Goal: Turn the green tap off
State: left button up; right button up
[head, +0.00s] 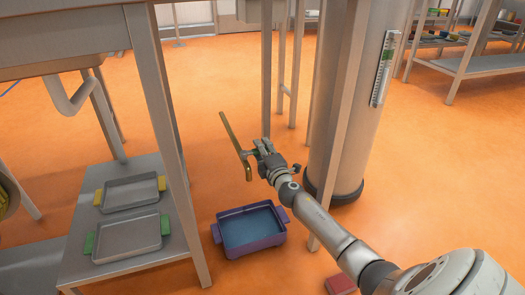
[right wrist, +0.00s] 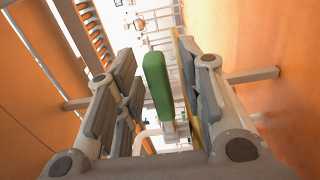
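The green tap handle (right wrist: 157,85) is upright between the fingers of my right gripper in the right wrist view. A gap shows on its left, and it is close to the right-hand finger; I cannot tell whether they touch. My right gripper (head: 262,150) is open around the tap in the head view, where it mostly hides the green handle. A brass pipe (head: 233,143) runs slantwise just left of the gripper, and it also shows beside the right finger in the wrist view (right wrist: 184,70). My left gripper is not in view.
A purple-rimmed blue tub (head: 250,230) stands on the orange floor below the pipe. A large grey cylindrical tank (head: 345,140) with a gauge (head: 383,70) stands to the right. A bench with grey trays (head: 128,238) is at left. A red block (head: 340,284) lies in front.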

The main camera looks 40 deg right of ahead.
jog(key=shift+s, duration=0.1)
jog(key=v, duration=1.2)
dwell(0.4)
